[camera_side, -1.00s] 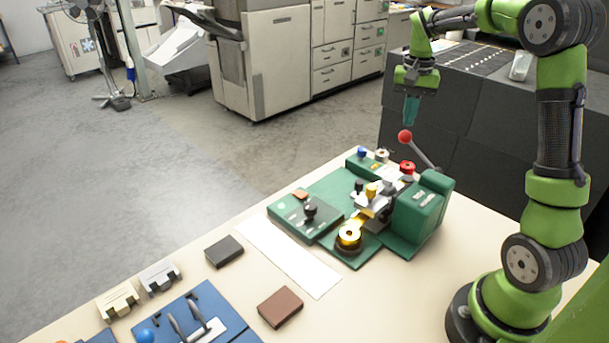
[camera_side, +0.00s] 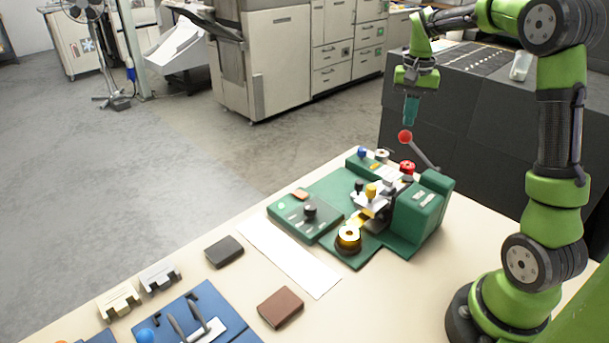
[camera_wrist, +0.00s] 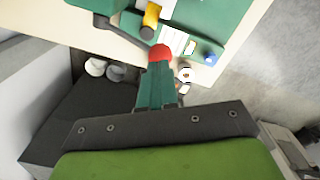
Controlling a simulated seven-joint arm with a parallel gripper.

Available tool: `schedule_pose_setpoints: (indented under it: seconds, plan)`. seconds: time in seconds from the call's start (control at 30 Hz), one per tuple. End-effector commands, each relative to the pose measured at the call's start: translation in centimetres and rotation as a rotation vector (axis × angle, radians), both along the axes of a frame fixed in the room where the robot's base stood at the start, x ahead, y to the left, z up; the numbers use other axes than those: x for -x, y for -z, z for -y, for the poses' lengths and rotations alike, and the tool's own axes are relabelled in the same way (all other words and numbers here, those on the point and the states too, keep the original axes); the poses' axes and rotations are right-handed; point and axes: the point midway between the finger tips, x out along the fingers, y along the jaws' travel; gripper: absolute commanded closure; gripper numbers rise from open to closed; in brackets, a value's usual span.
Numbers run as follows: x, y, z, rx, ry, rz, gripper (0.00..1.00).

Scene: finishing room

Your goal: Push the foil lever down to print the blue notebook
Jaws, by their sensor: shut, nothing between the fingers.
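The green foil press (camera_side: 418,214) stands on the table in the side view. Its lever (camera_side: 425,157) rises from behind the press and ends in a red ball knob (camera_side: 405,136). My gripper (camera_side: 410,123) is shut and empty, with its teal fingers pointing down just above the knob. In the wrist view the shut fingertips (camera_wrist: 158,66) reach to the edge of the red knob (camera_wrist: 160,53); I cannot tell whether they touch. I cannot make out a blue notebook in either view.
A dark notebook (camera_side: 224,251) and a brown notebook (camera_side: 280,307) lie on the table (camera_side: 370,300), with a white strip (camera_side: 288,257) between them and the press. A blue fixture (camera_side: 185,318) is at the front left. Dark cabinets (camera_side: 470,120) stand behind the lever.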

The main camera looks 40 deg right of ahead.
Motion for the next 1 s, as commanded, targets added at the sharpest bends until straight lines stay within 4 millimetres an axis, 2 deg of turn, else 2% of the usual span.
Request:
schedule_pose_setpoints:
  seconds: [0.53,1.0]
  plan:
    - [0.0,0.1,0.0,0.0,0.0,0.0,1.0]
    - [0.0,1.9,0.0,0.0,0.0,-0.001,1.0]
